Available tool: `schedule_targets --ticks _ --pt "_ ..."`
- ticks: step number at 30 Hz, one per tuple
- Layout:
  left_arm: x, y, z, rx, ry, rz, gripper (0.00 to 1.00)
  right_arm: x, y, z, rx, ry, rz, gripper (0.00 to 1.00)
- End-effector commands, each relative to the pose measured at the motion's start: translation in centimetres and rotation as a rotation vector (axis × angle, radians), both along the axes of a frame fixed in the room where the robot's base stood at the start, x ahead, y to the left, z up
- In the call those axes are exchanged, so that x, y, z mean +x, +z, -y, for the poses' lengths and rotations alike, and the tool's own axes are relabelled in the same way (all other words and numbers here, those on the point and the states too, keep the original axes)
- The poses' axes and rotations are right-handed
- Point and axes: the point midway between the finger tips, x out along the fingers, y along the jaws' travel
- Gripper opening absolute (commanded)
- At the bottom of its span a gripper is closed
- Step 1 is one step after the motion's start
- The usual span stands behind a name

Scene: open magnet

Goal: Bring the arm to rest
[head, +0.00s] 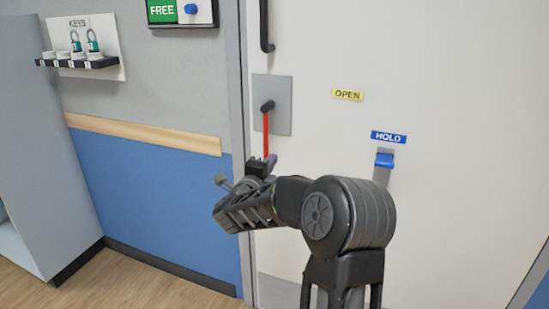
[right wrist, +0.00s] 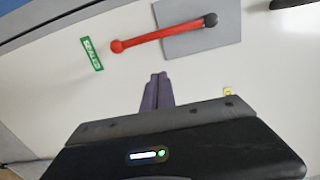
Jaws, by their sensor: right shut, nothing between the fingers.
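My right gripper (head: 268,163) is in front of the pale door, near the lower end of a red lever (head: 266,135). In the right wrist view its fingers (right wrist: 157,80) are together and empty. The red lever (right wrist: 160,35) shows there clear of the fingertips, with a visible gap in the picture. The lever hangs down from a black pivot on a grey plate (head: 284,95). Its lower end is hidden behind my gripper in the head view. My left gripper is in neither view.
A yellow OPEN label (head: 347,94) and a blue HOLD label (head: 388,137) above a blue catch (head: 384,160) are on the door. A black door handle (head: 265,25) is above the plate. A key rack (head: 82,48) with padlocks hangs at left. A green label (right wrist: 91,54) is near the lever's end.

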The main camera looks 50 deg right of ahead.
Motion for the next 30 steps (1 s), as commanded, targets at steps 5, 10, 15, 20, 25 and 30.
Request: schedule_targets --ticks 5,10,15,20,25,30 --pt "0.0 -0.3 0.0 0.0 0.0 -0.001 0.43 -0.8 0.0 -1.9 0.0 -0.002 0.0 0.0" --pt "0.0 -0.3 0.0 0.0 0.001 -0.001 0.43 -0.9 0.0 -2.2 0.0 -0.003 0.0 0.0" --pt "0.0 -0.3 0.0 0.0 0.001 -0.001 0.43 -0.9 0.0 -2.2 0.0 -0.003 0.0 0.0" --pt "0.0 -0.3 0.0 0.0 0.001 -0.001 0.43 -0.9 0.0 -2.2 0.0 -0.003 0.0 0.0" --pt "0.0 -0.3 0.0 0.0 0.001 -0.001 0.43 -0.9 0.0 -2.2 -0.001 -0.003 -0.002 0.0" --pt "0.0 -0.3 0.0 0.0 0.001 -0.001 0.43 0.2 -0.6 -2.6 -0.011 0.046 -0.091 0.0"
